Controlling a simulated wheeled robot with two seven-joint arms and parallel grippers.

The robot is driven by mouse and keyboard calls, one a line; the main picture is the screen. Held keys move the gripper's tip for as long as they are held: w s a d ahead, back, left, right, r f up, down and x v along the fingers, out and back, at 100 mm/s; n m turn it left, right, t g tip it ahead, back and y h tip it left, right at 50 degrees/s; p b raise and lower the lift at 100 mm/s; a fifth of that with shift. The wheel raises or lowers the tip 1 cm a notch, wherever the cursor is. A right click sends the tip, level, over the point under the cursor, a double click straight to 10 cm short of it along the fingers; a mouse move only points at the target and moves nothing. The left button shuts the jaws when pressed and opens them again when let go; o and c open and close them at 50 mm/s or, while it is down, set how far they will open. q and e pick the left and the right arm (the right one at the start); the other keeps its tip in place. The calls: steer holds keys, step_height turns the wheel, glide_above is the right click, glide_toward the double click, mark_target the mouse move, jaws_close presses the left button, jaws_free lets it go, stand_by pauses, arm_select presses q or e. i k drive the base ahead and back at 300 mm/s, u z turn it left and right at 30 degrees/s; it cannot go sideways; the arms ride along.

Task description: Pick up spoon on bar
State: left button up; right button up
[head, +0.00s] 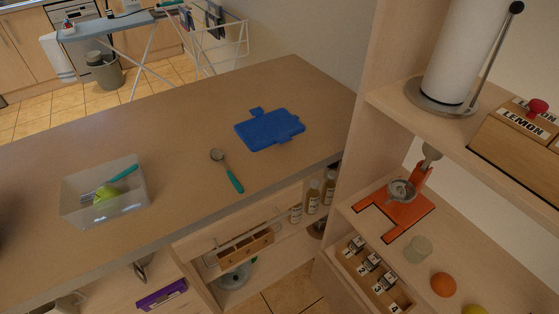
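A spoon (228,171) with a metal bowl and a teal handle lies on the brown bar top (180,130) in the head view. Its bowl points to the upper left and its handle to the lower right, toward the bar's near edge. Nothing covers it. Neither of my grippers can be made out in the head view. A dark blurred shape sits at the far left edge, and I cannot tell what it is.
A blue lid-like thing (270,129) lies right of the spoon. A clear container (106,192) with a teal-handled utensil and a green fruit stands to the left. A shelf unit (377,100) with a paper roll (463,50) rises at the right. Open shelves lie below the bar edge.

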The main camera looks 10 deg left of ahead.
mark_target(215, 155)
steer(key=z, duration=0.15)
steer(key=k, duration=0.8)
steer(key=u, duration=1.2)
steer(key=i, duration=0.5)
steer(key=u, duration=0.1)
